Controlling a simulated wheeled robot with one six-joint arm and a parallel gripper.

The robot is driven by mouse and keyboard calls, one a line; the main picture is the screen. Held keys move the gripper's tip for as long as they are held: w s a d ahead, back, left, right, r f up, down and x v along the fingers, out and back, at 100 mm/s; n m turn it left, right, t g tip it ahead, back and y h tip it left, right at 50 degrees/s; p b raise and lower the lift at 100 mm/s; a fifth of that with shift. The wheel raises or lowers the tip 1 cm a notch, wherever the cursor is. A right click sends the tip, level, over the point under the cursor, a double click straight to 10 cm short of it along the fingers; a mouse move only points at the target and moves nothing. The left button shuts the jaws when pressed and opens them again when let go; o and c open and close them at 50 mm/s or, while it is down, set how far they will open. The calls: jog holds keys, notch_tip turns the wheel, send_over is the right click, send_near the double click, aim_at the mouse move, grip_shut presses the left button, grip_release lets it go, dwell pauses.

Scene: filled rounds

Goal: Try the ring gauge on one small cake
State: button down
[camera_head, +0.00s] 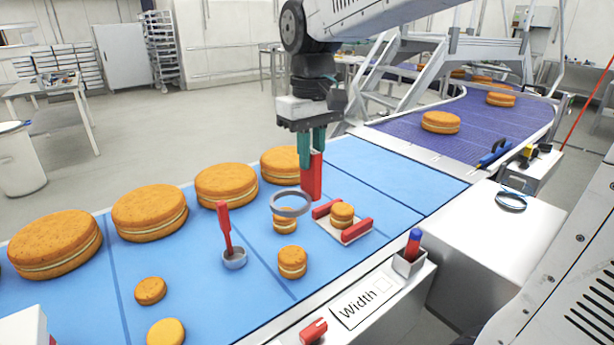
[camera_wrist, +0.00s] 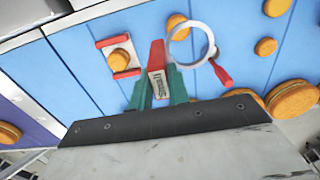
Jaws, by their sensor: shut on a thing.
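My gripper (camera_head: 312,165) has its green fingers shut on the red handle of the ring gauge. The gauge's grey ring (camera_head: 290,212) hangs level over the blue belt. In the wrist view, the handle (camera_wrist: 157,55) carries a label reading "Small", and the pale ring (camera_wrist: 168,40) lies beyond my fingertips. A small cake (camera_head: 285,227) stands under the ring in the head view, partly hidden by it. In the wrist view, that cake (camera_wrist: 176,21) shows at the ring's upper left edge, so the ring appears above it and not around it. Another small cake (camera_head: 292,263) stands nearer the front edge.
A small cake (camera_head: 341,211) sits between red jaws of a width fixture (camera_head: 357,231). A red-handled tool with a grey base (camera_head: 234,258) stands left of the ring. Large cakes (camera_head: 226,185) line the far side.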

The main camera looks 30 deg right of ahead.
aim_at(311, 187)
jog(key=shift+f, duration=3.7)
